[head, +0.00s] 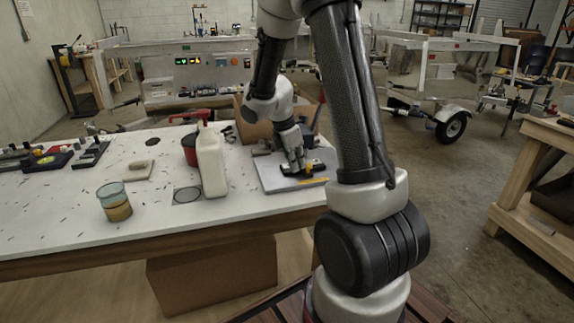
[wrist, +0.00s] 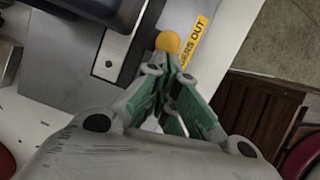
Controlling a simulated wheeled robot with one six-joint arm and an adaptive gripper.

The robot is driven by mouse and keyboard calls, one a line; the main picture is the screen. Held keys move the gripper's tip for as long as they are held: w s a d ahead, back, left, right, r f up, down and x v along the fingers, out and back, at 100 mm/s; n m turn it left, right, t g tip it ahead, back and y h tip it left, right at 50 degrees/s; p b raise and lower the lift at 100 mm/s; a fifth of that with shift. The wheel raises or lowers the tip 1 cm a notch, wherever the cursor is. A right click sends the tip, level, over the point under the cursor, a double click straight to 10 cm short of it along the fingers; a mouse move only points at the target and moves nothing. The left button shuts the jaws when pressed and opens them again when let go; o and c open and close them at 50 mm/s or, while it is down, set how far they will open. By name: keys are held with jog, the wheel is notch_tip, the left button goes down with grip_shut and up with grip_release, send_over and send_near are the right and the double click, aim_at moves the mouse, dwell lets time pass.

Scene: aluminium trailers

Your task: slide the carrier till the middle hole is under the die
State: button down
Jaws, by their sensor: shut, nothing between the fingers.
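My gripper (head: 298,168) is low over a grey plate (head: 272,181) on the table. In the wrist view its green fingers (wrist: 172,62) are together, with tips at or against a round yellow knob (wrist: 167,42); I cannot tell if they touch. A pale metal strip, seemingly the carrier (wrist: 118,47), lies beside a dark block (wrist: 97,12) and shows one dark hole (wrist: 108,63). The block is probably part of the die housing. The die's opening and the middle hole cannot be made out. In the head view my gripper hides much of the fixture.
A yellow warning label (wrist: 195,43) is right of the knob. A white jug (head: 212,162) and a red container (head: 190,150) stand left of the plate. A glass of amber liquid (head: 115,203) is farther left. A cardboard box (head: 256,130) is behind.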

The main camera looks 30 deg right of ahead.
dwell(0.3)
jog(key=a, duration=0.1)
jog(key=a+r, duration=0.1)
jog(key=a, duration=0.2)
jog(key=shift+w+a+r, duration=0.25)
jog(key=shift+w+r, duration=0.05)
jog(key=shift+w, duration=0.05)
jog(key=v, duration=0.9)
jog(key=shift+d, duration=0.2)
jog(key=shift+s, duration=0.1)
jog(key=s+a+r+m+t+y, duration=0.1)
jog(key=s+r+m, duration=0.3)
jog(key=s+m, duration=0.4)
jog(key=s+a+r+m+t+y, duration=0.2)
jog(key=s+r+m, duration=0.3)
jog(key=s, duration=1)
jog(key=m+t, duration=0.1)
jog(key=m, duration=0.2)
jog(key=shift+s+a+m+t+y, duration=0.15)
jog(key=shift+a+m+t+y, duration=0.15)
jog(key=shift+a+t, duration=0.1)
